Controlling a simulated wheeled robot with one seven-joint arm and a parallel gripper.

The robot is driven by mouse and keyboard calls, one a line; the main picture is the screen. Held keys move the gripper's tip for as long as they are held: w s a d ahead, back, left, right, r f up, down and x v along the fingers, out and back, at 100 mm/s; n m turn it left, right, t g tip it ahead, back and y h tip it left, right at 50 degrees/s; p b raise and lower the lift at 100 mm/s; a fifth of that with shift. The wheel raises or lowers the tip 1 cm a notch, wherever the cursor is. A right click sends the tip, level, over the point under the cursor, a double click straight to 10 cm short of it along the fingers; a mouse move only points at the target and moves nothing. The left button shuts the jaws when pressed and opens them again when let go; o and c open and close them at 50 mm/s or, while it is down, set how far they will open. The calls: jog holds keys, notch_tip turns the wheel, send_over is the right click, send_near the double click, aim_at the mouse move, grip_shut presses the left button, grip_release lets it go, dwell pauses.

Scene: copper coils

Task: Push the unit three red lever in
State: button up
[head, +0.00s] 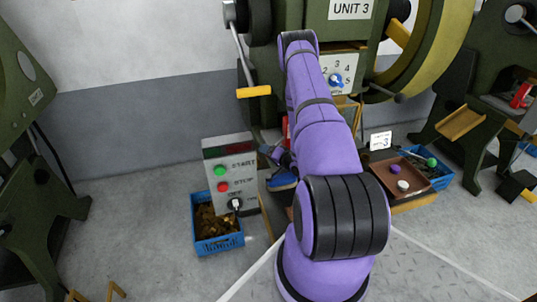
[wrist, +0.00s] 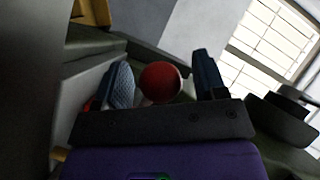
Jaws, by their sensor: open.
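Unit three is the dark green machine marked by a white "UNIT 3" sign (head: 350,9) at the top of the head view. A round red knob (wrist: 160,82), which looks like the end of the red lever, shows in the wrist view. My gripper (wrist: 163,76) is open, with one blue finger on each side of the knob. The knob lies nearer the left finger; I cannot tell whether they touch. In the head view my purple arm hides most of the lever, and only a red strip (head: 286,128) shows beside it.
A grey start/stop box (head: 232,165) stands left of my arm, above a blue crate (head: 218,243) of brass-coloured pieces. A yellow-handled lever (head: 253,92) hangs above. A brown tray (head: 412,175) with small balls is at right. Open floor lies at left.

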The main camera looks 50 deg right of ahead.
grip_shut()
jog(key=shift+s+d, duration=0.45)
jog(key=shift+d, duration=0.3)
jog(key=shift+s+d, duration=0.5)
jog(key=shift+d, duration=0.3)
jog(key=shift+s+d, duration=0.45)
jog(key=shift+d, duration=0.4)
grip_release()
jog(key=shift+s, duration=0.1)
jog(key=v, duration=1)
jog(key=shift+s+r, duration=0.15)
jog(key=shift+s, duration=0.2)
